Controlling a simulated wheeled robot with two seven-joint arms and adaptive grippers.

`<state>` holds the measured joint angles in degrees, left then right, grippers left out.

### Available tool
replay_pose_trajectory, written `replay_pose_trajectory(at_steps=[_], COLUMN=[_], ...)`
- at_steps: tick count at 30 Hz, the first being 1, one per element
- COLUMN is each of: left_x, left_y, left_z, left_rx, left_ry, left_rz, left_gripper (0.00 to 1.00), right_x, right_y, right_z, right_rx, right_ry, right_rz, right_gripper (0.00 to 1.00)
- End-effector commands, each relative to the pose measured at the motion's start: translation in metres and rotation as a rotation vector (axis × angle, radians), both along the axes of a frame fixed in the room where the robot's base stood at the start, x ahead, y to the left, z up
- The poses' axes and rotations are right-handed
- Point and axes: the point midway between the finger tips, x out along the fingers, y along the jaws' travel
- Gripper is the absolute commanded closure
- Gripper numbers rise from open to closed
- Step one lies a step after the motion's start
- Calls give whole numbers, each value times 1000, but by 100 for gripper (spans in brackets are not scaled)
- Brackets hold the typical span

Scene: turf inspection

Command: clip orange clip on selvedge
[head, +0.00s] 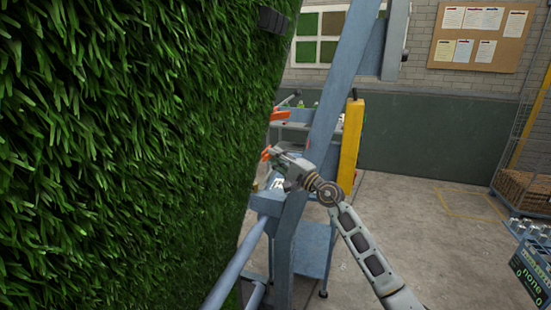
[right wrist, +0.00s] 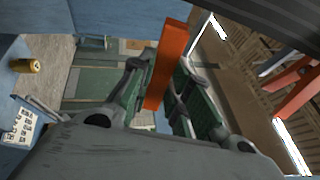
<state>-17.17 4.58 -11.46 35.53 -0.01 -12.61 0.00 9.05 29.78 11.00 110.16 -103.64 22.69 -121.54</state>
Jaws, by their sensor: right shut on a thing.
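The hanging green turf (head: 130,150) fills the left of the head view, and its right edge is the selvedge. My right gripper (head: 272,155) is shut on an orange clip (head: 265,153), close beside that edge; I cannot tell whether the clip touches it. In the right wrist view the clip (right wrist: 167,65) stands between the two fingers of my gripper (right wrist: 158,90). A second orange clip (head: 279,115) is at the turf edge just above; an orange piece (right wrist: 297,90) also shows at the right of the wrist view. My left gripper is out of view.
A blue-grey frame post (head: 335,90) slants up close behind my right gripper. A dark clip (head: 272,20) is on the turf edge higher up. A yellow post (head: 351,150) and a blue cart (head: 314,245) stand behind. Open floor (head: 430,230) lies to the right.

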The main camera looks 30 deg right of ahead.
Motion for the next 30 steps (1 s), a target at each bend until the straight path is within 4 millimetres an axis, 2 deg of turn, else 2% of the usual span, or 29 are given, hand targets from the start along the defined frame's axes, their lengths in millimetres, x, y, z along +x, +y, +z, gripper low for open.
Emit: replay_pose_trajectory(at_steps=[30], left_x=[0], left_y=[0], left_z=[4], left_rx=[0], left_ry=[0], left_rz=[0], left_gripper=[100], right_x=[-5], right_y=[6], right_z=[0], right_rx=[0], right_ry=[0], right_rz=[0], right_gripper=[96])
